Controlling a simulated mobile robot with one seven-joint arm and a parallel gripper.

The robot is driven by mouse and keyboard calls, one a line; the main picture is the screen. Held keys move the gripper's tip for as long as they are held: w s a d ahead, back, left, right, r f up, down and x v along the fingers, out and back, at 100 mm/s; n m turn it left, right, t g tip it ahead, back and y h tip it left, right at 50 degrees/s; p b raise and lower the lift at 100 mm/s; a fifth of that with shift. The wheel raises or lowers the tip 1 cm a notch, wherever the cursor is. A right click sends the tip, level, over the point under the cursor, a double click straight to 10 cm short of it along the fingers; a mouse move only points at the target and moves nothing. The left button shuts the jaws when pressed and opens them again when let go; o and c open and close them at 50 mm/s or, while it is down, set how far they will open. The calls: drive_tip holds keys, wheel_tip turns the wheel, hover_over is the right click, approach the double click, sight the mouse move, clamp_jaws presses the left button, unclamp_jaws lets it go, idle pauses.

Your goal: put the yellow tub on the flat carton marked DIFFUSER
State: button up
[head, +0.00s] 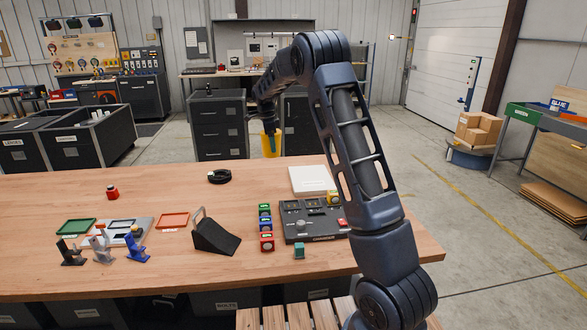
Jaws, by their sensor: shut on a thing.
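The yellow tub (264,145) is held up beyond the far edge of the workbench, in front of the dark drawer cabinets. My gripper (271,138) is shut on the tub, with a dark finger across its front. The far side of the grip is hidden. I cannot read the word DIFFUSER on anything in view. A flat white box (312,180) lies near the back right of the workbench, with no mark that I can read.
The wooden workbench (60,199) holds a black wedge (215,238), a dark panel (312,221), coloured blocks and small trays. Black totes (67,156) stand at left.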

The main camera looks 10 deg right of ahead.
drive_tip(key=w+d+r+n, duration=0.15)
drive_tip(key=w+d, duration=0.25)
drive_tip(key=d, duration=0.6)
drive_tip(key=w+d+r+n, duration=0.15)
drive_tip(key=w+d, duration=0.25)
drive_tip(key=d, duration=0.5)
hover_over(311, 177)
drive_tip(key=shift+n+t, duration=0.3)
wheel_tip(311, 177, down, 20)
drive_tip(key=shift+f, duration=0.1)
drive_tip(key=o, duration=1.3)
drive_tip(key=shift+f, duration=0.1)
